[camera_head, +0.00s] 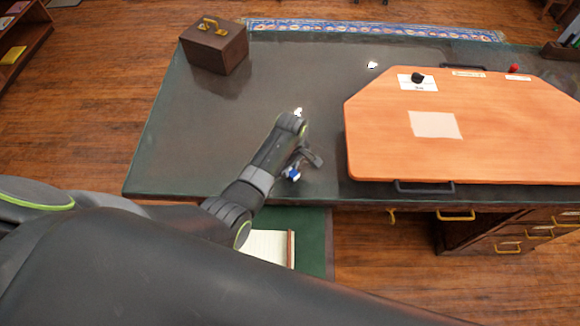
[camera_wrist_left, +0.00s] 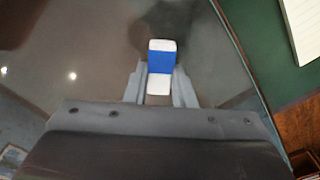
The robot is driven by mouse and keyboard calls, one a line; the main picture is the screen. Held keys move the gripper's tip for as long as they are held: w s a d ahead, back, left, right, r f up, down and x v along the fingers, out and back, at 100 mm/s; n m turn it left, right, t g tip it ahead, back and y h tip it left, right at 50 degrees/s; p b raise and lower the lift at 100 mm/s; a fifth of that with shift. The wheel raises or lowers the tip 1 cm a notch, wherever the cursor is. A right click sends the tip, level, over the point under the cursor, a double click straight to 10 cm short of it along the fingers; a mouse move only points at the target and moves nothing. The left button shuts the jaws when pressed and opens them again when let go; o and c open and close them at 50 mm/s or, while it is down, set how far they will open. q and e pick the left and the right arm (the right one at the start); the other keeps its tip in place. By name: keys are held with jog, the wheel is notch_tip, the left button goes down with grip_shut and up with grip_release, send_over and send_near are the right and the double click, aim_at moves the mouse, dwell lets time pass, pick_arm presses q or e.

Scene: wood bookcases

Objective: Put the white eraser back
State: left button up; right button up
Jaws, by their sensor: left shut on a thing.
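A white eraser with a blue sleeve (camera_head: 292,173) is over the dark desk, close to its front edge. My left gripper (camera_head: 297,169) is shut on it. In the left wrist view the eraser (camera_wrist_left: 161,56) stands out between the two fingers of the left gripper (camera_wrist_left: 159,84), with the blue band near its middle and white at both ends. I cannot tell whether the eraser touches the desk. My right gripper is not in view.
The dark glossy desk (camera_head: 170,135) has free room left of my arm. A brown box with a brass handle (camera_head: 215,46) stands at the back left. A large orange board (camera_head: 400,140) with cards covers the right side. A green surface (camera_head: 313,240) with paper shows below the front edge.

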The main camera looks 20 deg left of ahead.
pick_arm(q)
jog(key=shift+f, duration=0.1)
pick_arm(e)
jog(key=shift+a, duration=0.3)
pick_arm(q)
jog(key=shift+f, duration=0.2)
jog(key=o, duration=0.6)
jog(key=shift+o, duration=1.4)
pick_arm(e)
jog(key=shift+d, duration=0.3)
pick_arm(q)
jog(key=shift+r, duration=0.5)
notch_tip(320, 180, up, 12)
jog(key=shift+f, duration=0.25)
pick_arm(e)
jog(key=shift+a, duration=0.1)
